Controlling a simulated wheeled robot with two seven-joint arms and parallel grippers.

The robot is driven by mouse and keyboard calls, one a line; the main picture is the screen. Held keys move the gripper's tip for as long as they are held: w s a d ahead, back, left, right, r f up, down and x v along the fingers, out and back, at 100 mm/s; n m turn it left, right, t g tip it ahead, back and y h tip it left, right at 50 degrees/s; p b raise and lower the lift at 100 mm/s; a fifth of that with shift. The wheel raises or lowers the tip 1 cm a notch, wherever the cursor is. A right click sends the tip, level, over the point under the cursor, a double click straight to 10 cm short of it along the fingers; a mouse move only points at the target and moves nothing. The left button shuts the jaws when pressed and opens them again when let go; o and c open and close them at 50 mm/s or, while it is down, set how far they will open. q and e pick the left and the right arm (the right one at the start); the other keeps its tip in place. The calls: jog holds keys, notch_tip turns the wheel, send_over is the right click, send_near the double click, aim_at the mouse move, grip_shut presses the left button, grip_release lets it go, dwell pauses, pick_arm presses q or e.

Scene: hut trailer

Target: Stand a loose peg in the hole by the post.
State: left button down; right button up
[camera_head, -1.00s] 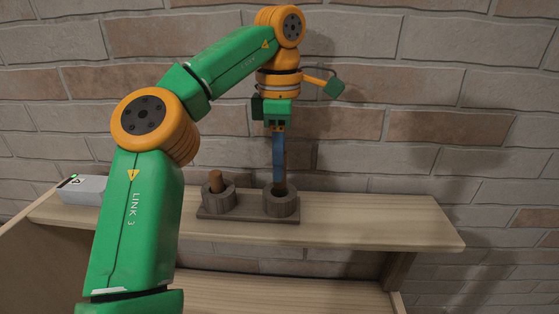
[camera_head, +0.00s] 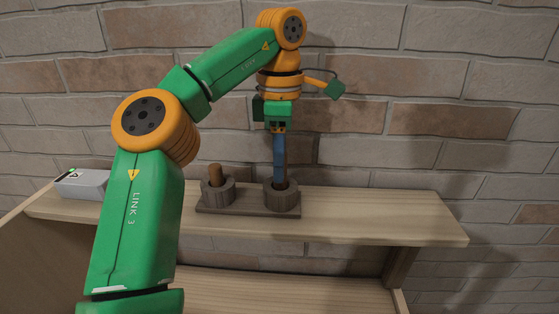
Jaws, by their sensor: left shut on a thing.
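A dark wooden stand (camera_head: 240,209) on the shelf carries two round cups. The left cup (camera_head: 217,195) has a short brown post (camera_head: 215,174) standing in it. My left gripper (camera_head: 279,129) is above the right cup (camera_head: 282,201), pointing down and shut on a long blue peg (camera_head: 279,156). The peg is about upright, and its lower end is at the mouth of the right cup, seemingly inside it. The cup's near wall hides the tip, so I cannot tell its depth. My right gripper is not in view.
The stand is on a pale wooden shelf (camera_head: 380,215) against a brick wall (camera_head: 450,75). A grey box (camera_head: 82,184) lies at the shelf's left end, partly behind my arm. The shelf right of the stand is clear.

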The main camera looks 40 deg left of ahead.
aim_at(280, 187)
pick_arm(q)
jog(key=shift+f+b, duration=0.85)
jog(key=shift+f, duration=0.25)
jog(key=c, duration=0.9)
grip_release()
jog(key=o, duration=0.3)
jog(key=shift+w+a, duration=0.15)
jog(key=shift+f, duration=0.1)
